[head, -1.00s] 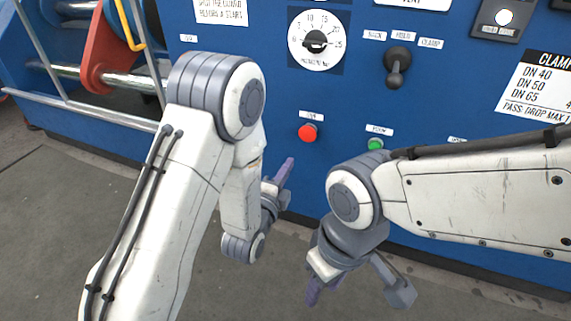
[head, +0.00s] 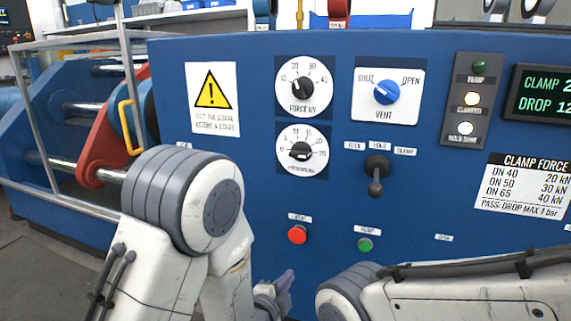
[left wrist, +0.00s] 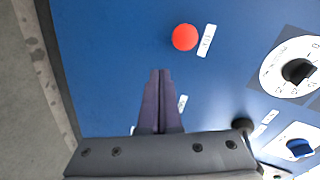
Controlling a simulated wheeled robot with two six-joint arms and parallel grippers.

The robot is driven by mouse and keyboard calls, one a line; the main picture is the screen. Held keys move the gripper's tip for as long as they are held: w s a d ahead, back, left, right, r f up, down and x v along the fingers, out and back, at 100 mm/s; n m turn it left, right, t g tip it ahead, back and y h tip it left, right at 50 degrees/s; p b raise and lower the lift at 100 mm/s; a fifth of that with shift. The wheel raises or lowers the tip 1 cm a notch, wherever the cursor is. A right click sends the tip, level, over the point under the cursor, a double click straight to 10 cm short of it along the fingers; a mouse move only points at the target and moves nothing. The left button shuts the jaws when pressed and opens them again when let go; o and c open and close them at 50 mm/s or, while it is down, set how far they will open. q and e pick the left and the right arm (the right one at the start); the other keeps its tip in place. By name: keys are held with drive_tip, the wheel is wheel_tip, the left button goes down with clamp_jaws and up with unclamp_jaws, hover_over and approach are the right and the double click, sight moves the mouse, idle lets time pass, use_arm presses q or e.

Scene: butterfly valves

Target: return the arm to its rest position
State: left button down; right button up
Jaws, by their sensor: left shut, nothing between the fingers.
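My left gripper (head: 284,285) shows at the bottom of the head view, low in front of the blue panel and below the red button (head: 297,234). In the left wrist view its purple fingers (left wrist: 160,85) are together with nothing between them. The red button also shows in the left wrist view (left wrist: 184,37), apart from the fingertips. My left arm comes in from the left, bent at a large grey joint. My right arm comes in from the right along the bottom edge; its gripper is out of the picture.
The blue panel (head: 250,190) carries a black lever (head: 376,175), a green button (head: 365,244), a blue vent knob (head: 387,92) and two white dials, the lower one (head: 301,150) above the red button. An orange-red clamp part (head: 104,135) and metal rails stand at the left.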

use_arm(q)
drive_tip(key=s+a+r+n+g+y+p, duration=0.15)
drive_tip(key=s+r+n+g, duration=0.3)
drive_tip(key=s, duration=0.45)
drive_tip(key=s+a+r+n+g+y+p, duration=0.1)
drive_tip(key=s+a+r+n+g+p, duration=0.3)
drive_tip(key=s, duration=0.6)
drive_tip(key=s+d+r+n+g+y, duration=0.1)
drive_tip(key=s+r+n+g+y, duration=0.15)
drive_tip(key=s+g, duration=0.45)
wheel_tip(320, 180, up, 38)
drive_tip(key=s+t+p, duration=0.1)
drive_tip(key=s+p, duration=0.1)
drive_tip(key=p, duration=3.6)
drive_tip(key=shift+s+a+f+n+t, duration=0.2)
drive_tip(key=shift+f+n+t, duration=0.05)
drive_tip(key=shift+n+t, duration=0.15)
